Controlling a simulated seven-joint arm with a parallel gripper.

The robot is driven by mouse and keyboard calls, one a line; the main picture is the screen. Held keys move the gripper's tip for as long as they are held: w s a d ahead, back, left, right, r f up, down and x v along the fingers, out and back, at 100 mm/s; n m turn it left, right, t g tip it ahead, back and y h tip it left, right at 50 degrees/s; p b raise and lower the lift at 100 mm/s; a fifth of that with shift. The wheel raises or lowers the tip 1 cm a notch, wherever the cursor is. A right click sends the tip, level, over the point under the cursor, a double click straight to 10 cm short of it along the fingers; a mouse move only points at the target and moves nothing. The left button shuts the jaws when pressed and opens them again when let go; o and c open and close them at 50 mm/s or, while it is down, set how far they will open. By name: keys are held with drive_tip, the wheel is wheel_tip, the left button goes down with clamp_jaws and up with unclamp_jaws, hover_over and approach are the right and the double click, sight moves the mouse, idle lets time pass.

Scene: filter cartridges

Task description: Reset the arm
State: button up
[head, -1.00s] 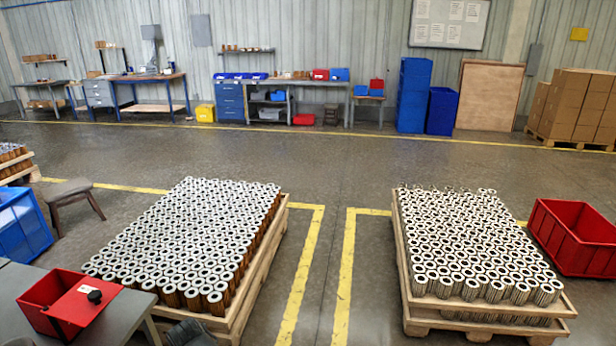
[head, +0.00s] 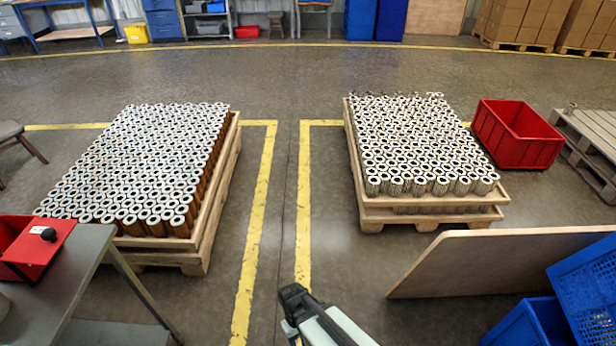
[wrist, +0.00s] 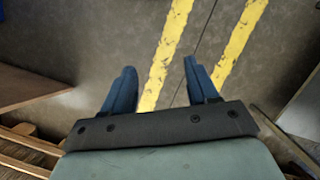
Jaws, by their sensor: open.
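My gripper (wrist: 160,70) shows in the wrist view with its two blue fingers apart and nothing between them. Below the gap is bare grey floor with yellow lines. In the head view a dark and pale part of my arm (head: 318,318) reaches in at the bottom centre, between the two pallets and in front of them. My fingers cannot be made out there. The left pallet (head: 205,245) and the right pallet (head: 435,215) carry dense rows of upright filter cartridges (head: 150,165) (head: 415,150).
A grey table (head: 65,270) with a red box (head: 40,245) stands at the left. A red crate (head: 518,140) is beside the right pallet. A wooden board (head: 490,262) and blue crates (head: 585,285) are at the lower right. The marked floor aisle (head: 285,180) between the pallets is clear.

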drive_tip(key=s+d+f+m+g, duration=0.2)
drive_tip(key=s+d+f+m, duration=0.1)
drive_tip(key=s+d, duration=0.4)
drive_tip(key=s+d+f+m+g+y, duration=0.1)
drive_tip(key=s+d+f, duration=0.4)
drive_tip(key=d, duration=0.6)
drive_tip(key=shift+s+d+m+g, duration=0.35)
drive_tip(key=shift+s+m+g, duration=0.25)
drive_tip(key=shift+s+m, duration=0.3)
